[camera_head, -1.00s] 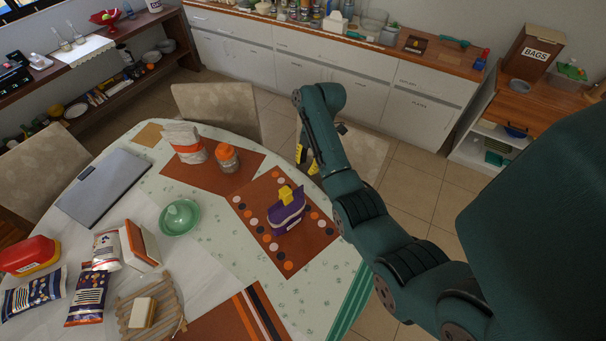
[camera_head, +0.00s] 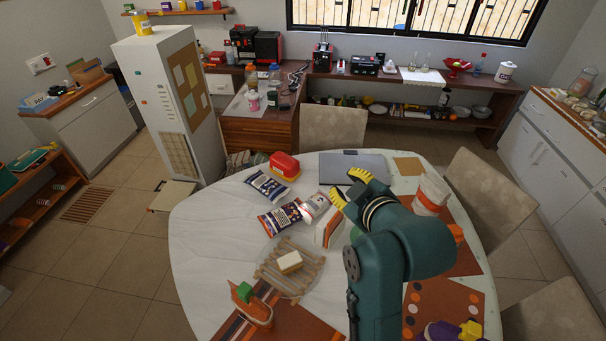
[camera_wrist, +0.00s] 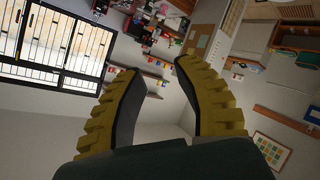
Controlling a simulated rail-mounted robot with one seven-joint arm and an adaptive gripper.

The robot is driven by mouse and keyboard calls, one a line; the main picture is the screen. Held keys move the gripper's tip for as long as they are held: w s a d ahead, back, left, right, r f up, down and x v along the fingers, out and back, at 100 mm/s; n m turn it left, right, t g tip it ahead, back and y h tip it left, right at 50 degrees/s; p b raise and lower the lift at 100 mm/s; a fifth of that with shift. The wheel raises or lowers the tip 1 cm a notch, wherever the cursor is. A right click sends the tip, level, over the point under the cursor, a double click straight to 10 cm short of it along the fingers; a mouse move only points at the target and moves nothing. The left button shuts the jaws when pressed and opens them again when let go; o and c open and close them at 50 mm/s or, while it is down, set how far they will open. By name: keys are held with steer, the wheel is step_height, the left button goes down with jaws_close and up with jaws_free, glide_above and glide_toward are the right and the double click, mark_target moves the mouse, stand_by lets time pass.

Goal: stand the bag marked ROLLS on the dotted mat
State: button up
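The dotted mat (camera_head: 462,296), orange-brown with white, dark and orange dots, lies at the table's near right, partly hidden by my arm. A purple object with a yellow top (camera_head: 452,331) stands on it. No ROLLS lettering is readable. Two dark-blue patterned bags (camera_head: 267,187) (camera_head: 279,219) lie at the left of the table; a small white bag (camera_head: 315,206) stands near them. A larger white and orange-red bag (camera_head: 431,194) is at the right behind my arm. My gripper (camera_head: 349,186) is above the table near the small white bag. Its yellow fingers (camera_wrist: 155,68) are apart with nothing between them.
A red and yellow container (camera_head: 284,166), a grey laptop-like slab (camera_head: 352,165) and a white and orange box (camera_head: 328,231) are around my gripper. A wooden board (camera_head: 270,273) bears a pale block (camera_head: 289,262). The table's left part (camera_head: 210,235) is clear.

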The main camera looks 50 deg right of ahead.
steer(key=w+a+r+t+y, duration=0.1)
steer(key=w+a+r+t, duration=0.15)
steer(key=a+r, duration=0.4)
steer(key=w+a+r+t+y, duration=0.1)
steer(key=w+a+r+t, duration=0.2)
steer(key=a, duration=0.7)
steer(key=s+a+r+m+t+y, duration=0.1)
steer(key=s+a+r+t+y, duration=0.3)
steer(key=a+r, duration=0.7)
steer(key=s+a+t, duration=0.1)
steer(key=s+a, duration=0.1)
steer(key=a, duration=0.1)
steer(key=shift+a+m, duration=0.25)
steer(key=shift+m, duration=0.05)
steer(key=shift+t, duration=0.25)
